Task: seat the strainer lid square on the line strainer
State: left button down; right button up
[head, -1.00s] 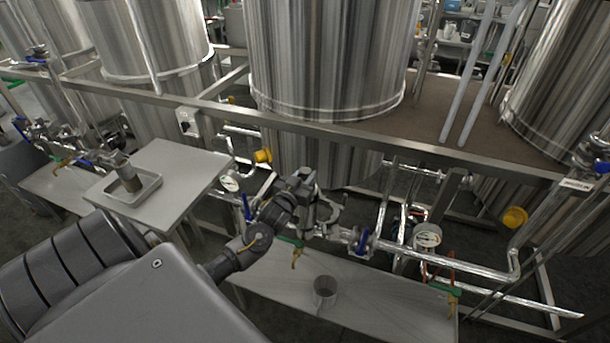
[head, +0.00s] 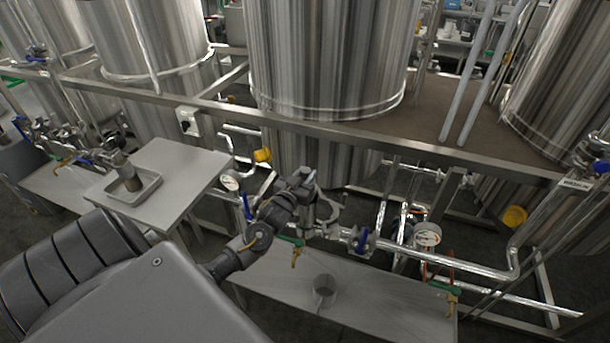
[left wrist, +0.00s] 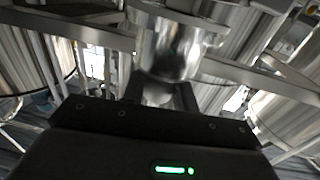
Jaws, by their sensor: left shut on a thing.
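My left gripper (head: 304,184) is shut on the strainer lid, over the line strainer (head: 324,214) in the middle of the head view. The gripper hides most of the lid there. In the left wrist view the dark fingers (left wrist: 160,92) close on a shiny metal piece, with a shiny round metal body (left wrist: 180,48) just beyond. The line strainer sits in the horizontal pipe, left of a blue-handled valve (head: 361,240). I cannot tell whether the lid touches the strainer rim or sits square. My right gripper is not in view.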

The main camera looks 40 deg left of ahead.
pick_arm(q)
jog(key=shift+f+b, duration=0.3)
jog(key=shift+f, duration=0.15)
jog(key=shift+f+b, duration=0.65)
jog(key=shift+f, duration=0.35)
jog(key=c, duration=1.1)
grip_release()
jog(key=shift+o, duration=0.5)
jog(key=shift+s+f, duration=0.1)
jog(key=b+v, duration=0.2)
jog(key=v, duration=0.8)
jog(key=shift+s, duration=0.3)
jog(key=shift+d, duration=0.15)
